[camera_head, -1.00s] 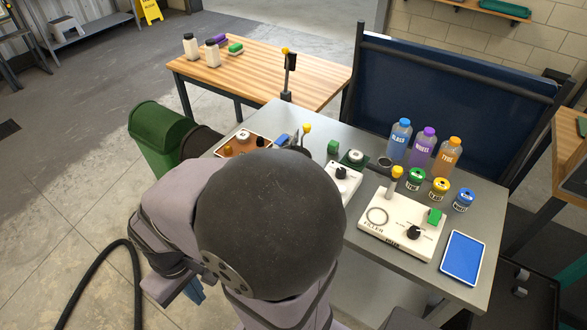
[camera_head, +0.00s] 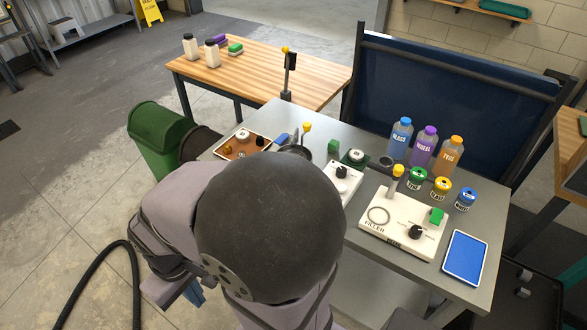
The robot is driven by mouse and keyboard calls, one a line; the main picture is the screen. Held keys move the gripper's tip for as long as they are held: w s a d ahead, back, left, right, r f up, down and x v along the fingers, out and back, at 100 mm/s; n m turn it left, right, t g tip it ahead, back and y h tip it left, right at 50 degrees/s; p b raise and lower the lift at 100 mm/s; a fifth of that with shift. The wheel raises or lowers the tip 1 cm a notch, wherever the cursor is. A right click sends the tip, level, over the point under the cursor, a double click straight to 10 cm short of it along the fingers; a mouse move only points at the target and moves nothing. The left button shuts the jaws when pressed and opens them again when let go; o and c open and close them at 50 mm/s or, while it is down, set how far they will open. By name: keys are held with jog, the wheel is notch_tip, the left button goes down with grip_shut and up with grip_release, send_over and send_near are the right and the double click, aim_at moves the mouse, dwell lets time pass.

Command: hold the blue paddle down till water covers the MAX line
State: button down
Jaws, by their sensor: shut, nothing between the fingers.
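A small blue piece (camera_head: 281,139) shows at the back left of the grey bench; it may be the blue paddle, but I cannot tell. Beside it is a grey rounded vessel (camera_head: 297,151), partly hidden by my arm, below a yellow-topped post (camera_head: 307,127). No MAX line or water level can be made out. My gripper is hidden behind the large dark joint of my arm, which covers the front left of the bench.
The white filler panel (camera_head: 370,226) has a green block and a black knob. Blue, purple and orange bottles (camera_head: 423,148) stand behind several labelled tins (camera_head: 441,187). A blue tablet-like pad (camera_head: 464,258) lies front right. A green bin (camera_head: 158,140) stands left of the bench.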

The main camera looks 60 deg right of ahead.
jog(key=shift+f+b, duration=0.75)
jog(key=shift+f, duration=0.05)
dwell(0.6)
jog(key=shift+r, duration=0.15)
jog(key=shift+r+p, duration=1.4)
jog(key=shift+p, duration=0.1)
jog(key=shift+r, duration=0.15)
notch_tip(320, 180, up, 5)
jog(key=p, duration=0.5)
jog(key=shift+f, duration=0.2)
dwell(1.1)
notch_tip(320, 180, down, 44)
jog(key=b, duration=4.4)
